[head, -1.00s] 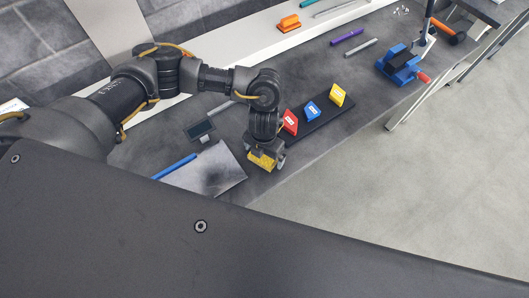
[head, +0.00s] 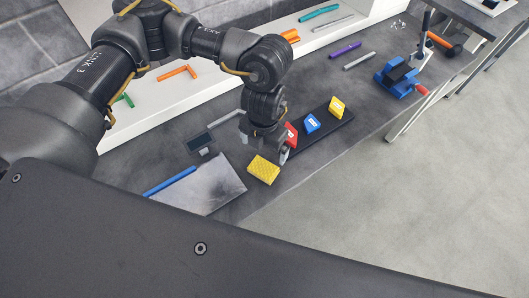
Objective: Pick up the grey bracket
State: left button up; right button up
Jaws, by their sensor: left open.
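I cannot clearly tell which grey piece is the grey bracket. A grey strip-like piece (head: 226,118) lies on the dark bench left of my left gripper, its right end close to the gripper or hidden by it. Another grey piece (head: 359,61) lies further back, below a purple one (head: 345,50). A thin grey piece (head: 333,24) is on the white ledge. My left gripper (head: 264,147) points down, open and empty, just behind a yellow sponge-like block (head: 263,171). My right gripper is not in view.
A black rack (head: 325,124) with red, blue and yellow tags stands right of the gripper. A pale sheet (head: 215,190) with a blue strip (head: 169,182) and a small dark device (head: 199,142) lie left. A blue vise-like tool (head: 397,80) stands back right.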

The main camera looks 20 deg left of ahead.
aim_at(228, 117)
jog(key=k, duration=1.5)
